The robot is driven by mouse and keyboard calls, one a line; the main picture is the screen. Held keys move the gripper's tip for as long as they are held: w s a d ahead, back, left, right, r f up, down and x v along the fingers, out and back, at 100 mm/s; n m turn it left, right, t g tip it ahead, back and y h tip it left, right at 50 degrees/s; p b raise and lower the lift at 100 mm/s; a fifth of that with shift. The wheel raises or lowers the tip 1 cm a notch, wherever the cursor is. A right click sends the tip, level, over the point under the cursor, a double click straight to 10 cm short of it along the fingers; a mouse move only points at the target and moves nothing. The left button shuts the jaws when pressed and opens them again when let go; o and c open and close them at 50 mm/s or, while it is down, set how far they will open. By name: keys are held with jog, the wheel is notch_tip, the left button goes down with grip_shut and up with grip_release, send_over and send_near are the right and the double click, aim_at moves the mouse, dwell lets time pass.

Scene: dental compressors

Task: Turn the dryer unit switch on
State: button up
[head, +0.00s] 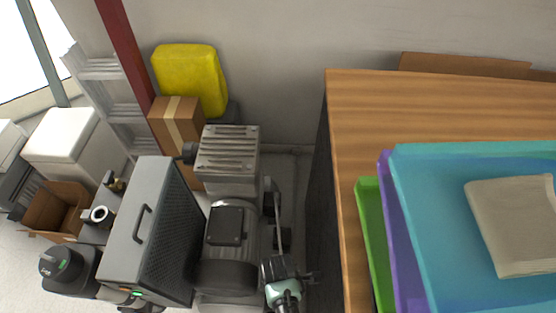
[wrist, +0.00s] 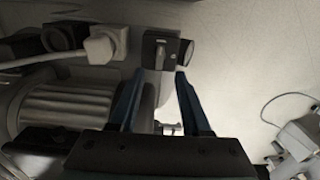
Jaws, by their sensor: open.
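A grey box-shaped unit (head: 137,232) with a black handle and a perforated side stands at the lower left of the head view, probably the dryer unit. In the wrist view, a small black switch box (wrist: 160,48) with a grey lever and a round dark knob on its right side sits at the top centre. My gripper (wrist: 160,76) is open, its two dark blue fingers apart and pointing towards this box. Nothing is held between the fingers. The fingertips appear just short of the box; contact cannot be told. I cannot make out the gripper in the head view.
A motor and compressor block (head: 228,225) stands right beside the grey unit. A wooden table (head: 430,110) with stacked coloured trays is at the right. A ribbed motor (wrist: 65,105) and a pale plug with cable (wrist: 100,48) are left of my fingers. Floor shows at the right.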

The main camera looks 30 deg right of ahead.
jog(key=shift+r+p, duration=0.45)
jog(key=shift+r, duration=1.85)
